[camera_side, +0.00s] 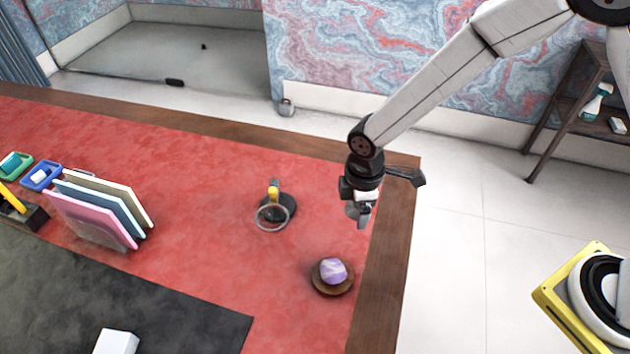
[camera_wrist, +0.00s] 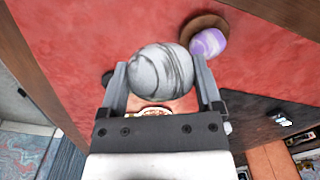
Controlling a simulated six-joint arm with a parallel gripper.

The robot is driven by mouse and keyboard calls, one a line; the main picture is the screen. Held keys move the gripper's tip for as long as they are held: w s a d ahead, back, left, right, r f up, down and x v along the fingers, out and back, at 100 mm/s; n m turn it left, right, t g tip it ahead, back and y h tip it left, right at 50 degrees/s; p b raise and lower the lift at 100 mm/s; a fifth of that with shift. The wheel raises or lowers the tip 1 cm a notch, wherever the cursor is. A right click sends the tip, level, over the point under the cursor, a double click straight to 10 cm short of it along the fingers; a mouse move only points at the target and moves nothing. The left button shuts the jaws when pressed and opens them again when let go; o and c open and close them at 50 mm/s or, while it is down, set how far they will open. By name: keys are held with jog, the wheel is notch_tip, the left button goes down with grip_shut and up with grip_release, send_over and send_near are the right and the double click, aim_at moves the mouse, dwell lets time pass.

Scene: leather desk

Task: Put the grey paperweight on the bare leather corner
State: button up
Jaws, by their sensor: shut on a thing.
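The grey paperweight (camera_wrist: 160,72), a round marbled grey and white stone, sits between the two fingers of my gripper (camera_wrist: 162,85) in the wrist view. In the side view my gripper (camera_side: 361,208) hangs above the right part of the red leather, near the wooden edge. The paperweight is small and partly hidden there. The bare leather corner (camera_side: 335,180) is the empty red area at the far right of the desk. A purple marbled paperweight (camera_side: 333,270) rests on a round brown wooden base (camera_side: 331,289), nearer the camera; it also shows in the wrist view (camera_wrist: 208,43).
A black round stand with a metal ring and yellow part (camera_side: 275,212) is left of my gripper. Upright folders (camera_side: 95,215), a blue tray (camera_side: 41,176) and a green tray (camera_side: 15,165) are at left. A dark mat (camera_side: 150,300) and white block (camera_side: 116,342) lie in front.

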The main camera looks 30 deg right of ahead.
jog(key=w+a+f, duration=0.3)
jog(key=w, duration=0.4)
send_over(312, 219)
jog(key=s, duration=0.1)
jog(key=f, duration=0.4)
jog(key=shift+s+d+f, duration=0.1)
jog(key=shift+d+f, duration=0.15)
jog(key=shift+d, duration=0.05)
jog(key=shift+w+a+f, duration=0.15)
jog(key=shift+w+f, duration=0.25)
jog(key=shift+f, duration=0.1)
jog(key=shift+f, duration=0.1)
jog(key=shift+w+f, duration=0.15)
jog(key=shift+w, duration=0.05)
jog(key=shift+a+f, duration=0.1)
jog(key=shift+f, duration=1.5)
jog(key=o, duration=1.2)
jog(key=shift+f, duration=0.15)
jog(key=shift+c, duration=0.2)
